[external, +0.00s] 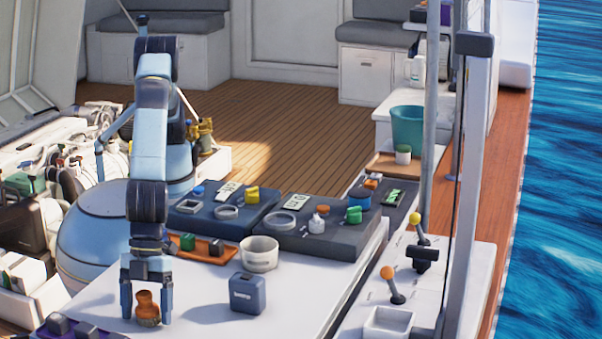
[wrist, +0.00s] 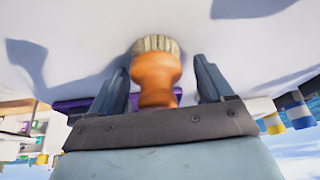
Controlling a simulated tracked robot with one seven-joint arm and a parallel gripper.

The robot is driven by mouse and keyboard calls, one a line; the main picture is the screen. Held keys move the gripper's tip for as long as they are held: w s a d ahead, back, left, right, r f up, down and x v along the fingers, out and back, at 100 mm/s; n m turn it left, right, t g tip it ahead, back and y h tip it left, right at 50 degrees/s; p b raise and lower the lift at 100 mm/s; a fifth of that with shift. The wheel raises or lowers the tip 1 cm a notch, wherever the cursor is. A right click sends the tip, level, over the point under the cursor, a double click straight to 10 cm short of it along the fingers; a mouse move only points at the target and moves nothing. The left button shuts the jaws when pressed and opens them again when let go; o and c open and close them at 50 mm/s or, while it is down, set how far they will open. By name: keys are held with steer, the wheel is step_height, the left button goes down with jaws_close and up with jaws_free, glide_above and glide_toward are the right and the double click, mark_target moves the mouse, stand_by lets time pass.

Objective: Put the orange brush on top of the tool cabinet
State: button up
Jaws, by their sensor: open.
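The orange brush (external: 147,308) stands on the white work surface (external: 205,318) near its front left. In the wrist view the brush (wrist: 156,75) has an orange handle and pale bristles, and it sits between my two fingers. My gripper (external: 147,311) points down with one finger on each side of the brush. The fingers are open, and in the wrist view (wrist: 160,85) a gap shows between the brush and the right finger. I cannot tell which thing is the tool cabinet.
A blue-grey box (external: 247,293) stands right of the brush, with a white bowl (external: 259,254) behind it. An orange tray (external: 205,249) with small items lies behind my gripper. Dark cases (external: 318,236) with knobs stand farther back. Purple items (external: 70,328) lie at the front left.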

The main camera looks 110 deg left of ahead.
steer(key=v, duration=1.2)
steer(key=w+a+r+n+t+y, duration=0.15)
steer(key=a+r, duration=0.45)
steer(key=a, duration=0.8)
steer(key=w+a+r+n, duration=0.3)
steer(key=a+r, duration=0.4)
steer(key=a, duration=0.7)
steer(key=w+a+r+n+t, duration=0.1)
steer(key=w+a+r+n, duration=0.35)
steer(key=a, duration=0.95)
steer(key=s+a+r+n+t+y, duration=0.1)
steer(key=s+a+r, duration=0.1)
steer(key=s+a, duration=0.6)
steer(key=s+a+r+n+y, duration=0.15)
steer(key=s+a, duration=0.25)
steer(key=a, duration=0.8)
steer(key=s+a+f+n, duration=0.2)
steer(key=s+a+f, duration=0.1)
steer(key=s+a, duration=0.3)
steer(key=s+a+f+n, duration=0.3)
steer(key=s+a, duration=0.3)
steer(key=s, duration=0.2)
steer(key=shift+s+t+y, duration=0.3)
steer(key=shift+t, duration=0.05)
